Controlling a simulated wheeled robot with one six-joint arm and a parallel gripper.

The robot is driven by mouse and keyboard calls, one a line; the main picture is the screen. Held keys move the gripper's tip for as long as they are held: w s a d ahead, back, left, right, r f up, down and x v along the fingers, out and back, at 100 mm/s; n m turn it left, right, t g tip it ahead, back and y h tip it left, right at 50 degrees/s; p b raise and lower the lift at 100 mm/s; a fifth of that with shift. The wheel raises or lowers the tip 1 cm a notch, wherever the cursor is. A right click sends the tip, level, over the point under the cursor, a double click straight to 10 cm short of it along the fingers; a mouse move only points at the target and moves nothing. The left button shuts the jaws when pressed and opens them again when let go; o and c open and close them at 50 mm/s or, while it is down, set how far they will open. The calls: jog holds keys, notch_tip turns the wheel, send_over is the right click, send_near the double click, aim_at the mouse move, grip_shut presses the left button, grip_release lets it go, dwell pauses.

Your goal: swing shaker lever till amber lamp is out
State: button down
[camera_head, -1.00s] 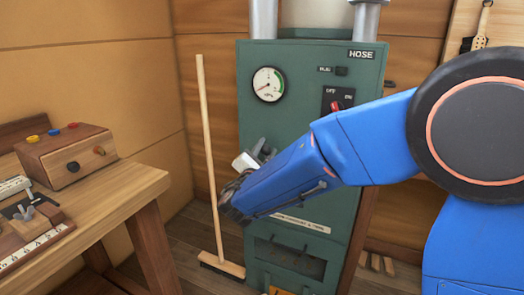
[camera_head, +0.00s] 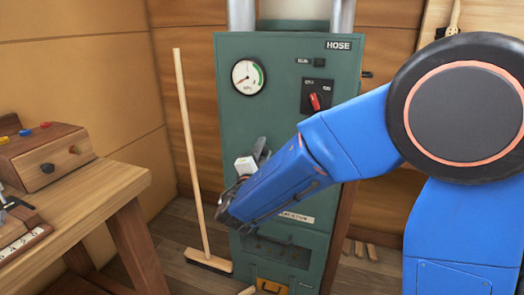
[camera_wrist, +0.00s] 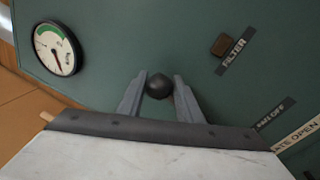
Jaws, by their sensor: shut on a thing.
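The shaker lever's round black knob (camera_wrist: 159,86) sits between the two grey fingers of my gripper (camera_wrist: 160,92) in the wrist view, in front of the green cabinet. My gripper is shut on it. In the head view my gripper (camera_head: 230,203) is at the cabinet's lower left front, and the knob is hidden there. The lamp by the FILTER label (camera_wrist: 221,44) looks dull brown, with no visible glow. My arm covers that part of the cabinet in the head view.
The green cabinet (camera_head: 285,125) carries a round gauge (camera_head: 248,77) and a red rotary switch (camera_head: 314,100). A broom (camera_head: 190,150) leans to its left. A wooden bench (camera_head: 95,195) with a control box (camera_head: 45,158) stands at far left. Some floor shows between bench and broom.

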jog(key=shift+f, duration=0.1)
jog(key=c, duration=1.3)
grip_release()
jog(key=shift+a, duration=0.1)
jog(key=shift+s, duration=0.15)
jog(key=v, duration=1.7)
jog(key=shift+s+a, duration=0.1)
